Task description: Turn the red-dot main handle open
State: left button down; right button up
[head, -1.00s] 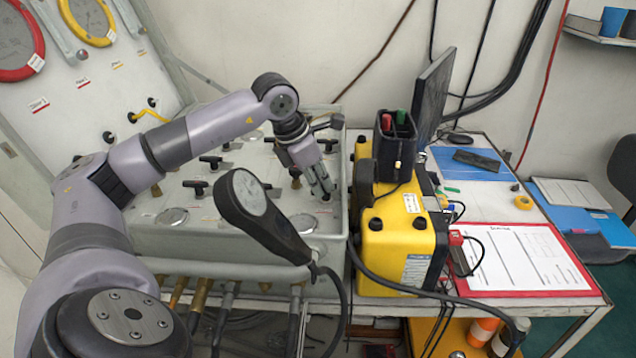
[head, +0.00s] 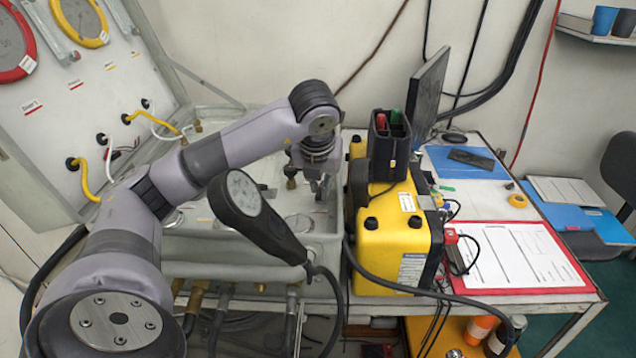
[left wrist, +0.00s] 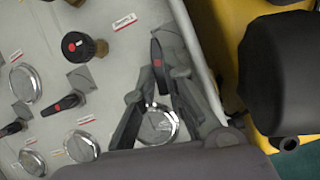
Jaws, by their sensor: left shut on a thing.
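A black bar handle with a red dot (left wrist: 157,66) stands on the grey panel near its right edge in the left wrist view. The fingers of my left gripper (left wrist: 160,88) are on either side of its lower end and shut on it. In the head view my left gripper (head: 319,187) points down at the right part of the panel (head: 330,225), and the handle is too hidden there to make out. Another red-dot bar handle (left wrist: 66,103) and a round black knob with a red dot (left wrist: 78,46) are to the left. My right gripper is not in view.
A yellow case (head: 393,245) stands close to the panel's right side. A dark handheld gauge (head: 240,195) rises in front of the panel, with a hose. Round metal gauges (left wrist: 83,146) sit among the handles. A red clipboard (head: 520,290) lies farther right.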

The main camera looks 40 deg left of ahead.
pick_arm(q)
jog(key=shift+w+d+n, duration=0.15)
jog(key=shift+n, duration=0.65)
jog(key=shift+g, duration=0.3)
jog(key=c, duration=1.7)
grip_release()
jog(key=shift+y, duration=0.3)
jog(key=shift+o, duration=0.2)
jog(key=v, duration=1.2)
